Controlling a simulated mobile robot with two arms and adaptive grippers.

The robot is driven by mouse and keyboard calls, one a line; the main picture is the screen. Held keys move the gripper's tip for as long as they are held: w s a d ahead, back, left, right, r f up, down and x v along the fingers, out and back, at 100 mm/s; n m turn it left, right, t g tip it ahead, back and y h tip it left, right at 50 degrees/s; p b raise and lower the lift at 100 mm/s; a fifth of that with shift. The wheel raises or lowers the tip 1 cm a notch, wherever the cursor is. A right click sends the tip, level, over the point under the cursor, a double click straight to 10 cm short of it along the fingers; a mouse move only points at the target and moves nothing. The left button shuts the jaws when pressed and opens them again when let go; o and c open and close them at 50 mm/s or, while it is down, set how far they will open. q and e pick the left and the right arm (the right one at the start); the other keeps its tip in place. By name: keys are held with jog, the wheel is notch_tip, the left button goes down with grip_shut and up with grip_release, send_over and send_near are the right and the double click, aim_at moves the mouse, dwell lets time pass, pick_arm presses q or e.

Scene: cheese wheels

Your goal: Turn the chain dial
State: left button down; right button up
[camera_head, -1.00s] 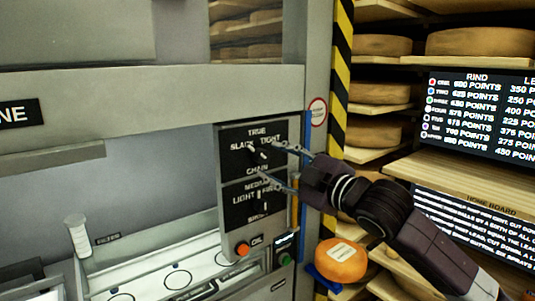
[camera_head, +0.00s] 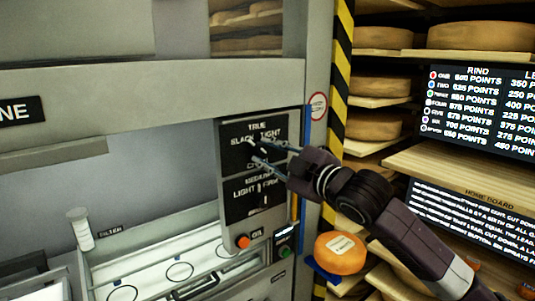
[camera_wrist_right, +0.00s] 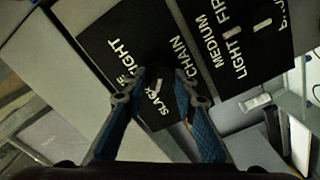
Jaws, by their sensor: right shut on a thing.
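The chain dial (camera_head: 257,150) is a dark knob with a pale pointer mark on the upper black panel, among the words TRUE, SLACK, TIGHT and CHAIN. It also shows in the right wrist view (camera_wrist_right: 158,86), between the fingertips, with its pointer slanted. My right gripper (camera_head: 260,152) reaches in from the right with its fingers on either side of the knob, shut on it. In the right wrist view, its blue fingers (camera_wrist_right: 160,76) come up from below, and the dark knob body blends into the panel. My left gripper is not in view.
A second dial (camera_head: 260,188) marked LIGHT, MEDIUM and FIRM sits just below. An orange button (camera_head: 242,241) is beneath the panels. An orange cheese wheel (camera_head: 340,252) is low on the right, near shelves of cheese. A striped post (camera_head: 340,85) stands beside the machine.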

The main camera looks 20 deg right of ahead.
jog(key=shift+m, duration=0.3)
jog(key=m+p, duration=0.2)
jog(key=m, duration=0.1)
jog(key=shift+r, duration=0.1)
jog(key=shift+m+p, duration=1.25)
jog(key=shift+m, duration=1.35)
jog(key=o, duration=1.1)
jog(key=shift+d, duration=0.1)
